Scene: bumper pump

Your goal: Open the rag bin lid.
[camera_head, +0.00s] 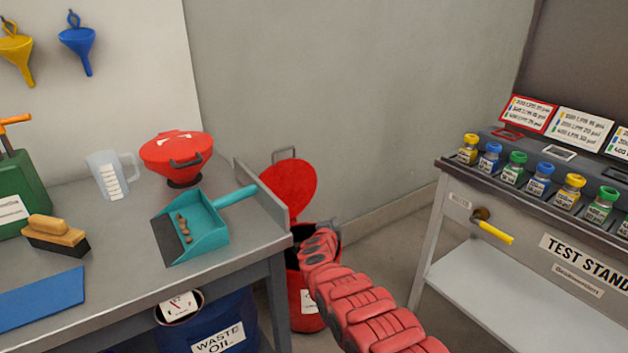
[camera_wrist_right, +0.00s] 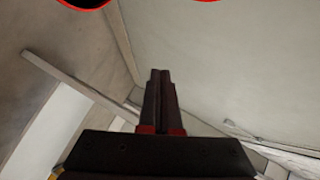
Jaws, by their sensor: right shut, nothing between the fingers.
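The rag bin (camera_head: 305,312) is a red bin on the floor between the workbench and the test stand. Its round red lid (camera_head: 290,186) stands raised at the back of the bin, with a grey handle at its top edge. The dark opening shows partly beneath it. My red right arm reaches over the bin and hides much of its front and rim. In the right wrist view my right gripper (camera_wrist_right: 160,74) is shut and empty, with fingers together. Red curved edges show at the top of that view; I cannot tell which part they are. My left gripper is not in view.
The workbench (camera_head: 120,290) stands left of the bin, with a raised end edge. On it are a teal dustpan (camera_head: 205,238), a red lidded container (camera_head: 176,150) and a brush (camera_head: 56,232). A blue waste oil drum (camera_head: 215,318) is below. The test stand (camera_head: 530,225) is right.

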